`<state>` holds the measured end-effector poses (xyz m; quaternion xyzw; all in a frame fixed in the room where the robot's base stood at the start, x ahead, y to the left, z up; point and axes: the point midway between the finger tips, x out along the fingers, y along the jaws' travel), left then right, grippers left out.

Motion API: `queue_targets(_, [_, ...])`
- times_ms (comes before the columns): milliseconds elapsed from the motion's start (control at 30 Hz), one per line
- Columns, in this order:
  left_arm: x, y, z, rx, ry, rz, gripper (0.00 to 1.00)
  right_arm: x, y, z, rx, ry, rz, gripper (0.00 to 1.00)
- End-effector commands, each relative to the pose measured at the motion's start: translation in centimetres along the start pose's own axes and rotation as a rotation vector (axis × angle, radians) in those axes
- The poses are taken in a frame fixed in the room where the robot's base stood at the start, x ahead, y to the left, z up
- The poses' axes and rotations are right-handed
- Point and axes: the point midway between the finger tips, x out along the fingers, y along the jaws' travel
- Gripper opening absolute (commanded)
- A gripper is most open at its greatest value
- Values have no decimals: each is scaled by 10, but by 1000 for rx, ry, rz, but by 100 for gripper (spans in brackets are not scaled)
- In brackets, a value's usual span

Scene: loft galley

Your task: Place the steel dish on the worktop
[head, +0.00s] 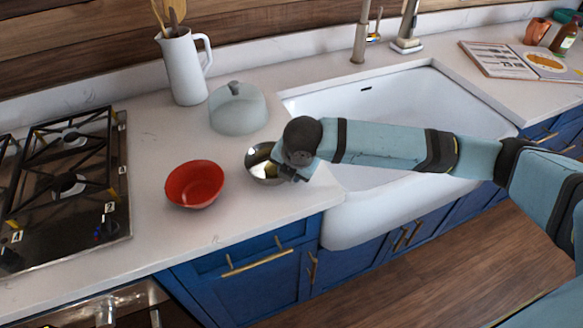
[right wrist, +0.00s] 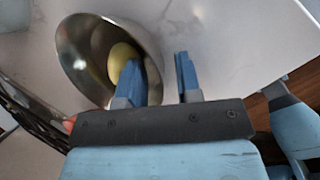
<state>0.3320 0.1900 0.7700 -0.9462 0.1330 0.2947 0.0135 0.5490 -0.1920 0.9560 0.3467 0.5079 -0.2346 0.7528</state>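The steel dish (head: 256,157) is a shiny round bowl at the worktop's (head: 240,212) front, left of the sink. It appears to rest on the worktop, and my right arm partly covers it. In the right wrist view the dish (right wrist: 75,55) shows a yellow rounded thing (right wrist: 119,60) inside. My right gripper (right wrist: 158,78) is open, with one finger over the dish's inside and the other outside its rim. A gap shows between the fingers. In the head view the right gripper (head: 290,174) is at the dish's right side.
A red bowl (head: 195,184) stands close to the left of the dish. A glass dome (head: 238,108) and a white jug (head: 184,68) with utensils stand behind. A gas hob (head: 65,185) is at the left, the white sink (head: 345,225) at the right. The front worktop strip is clear.

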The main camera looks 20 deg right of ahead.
Motion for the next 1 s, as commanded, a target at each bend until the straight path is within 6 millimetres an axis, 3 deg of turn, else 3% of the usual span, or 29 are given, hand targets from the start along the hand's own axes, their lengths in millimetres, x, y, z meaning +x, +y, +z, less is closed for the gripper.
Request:
queue_targets(267, [0, 0, 0, 0, -2, 0, 49, -7, 1, 1, 0, -1, 2, 32])
queue_targets(700, [-3, 0, -4, 6, 2, -1, 49, -92, 1, 1, -1, -1, 3, 32])
queue_targets(1000, [-4, -1, -4, 11, 2, -1, 49, -121, 1, 1, 0, -1, 0, 32])
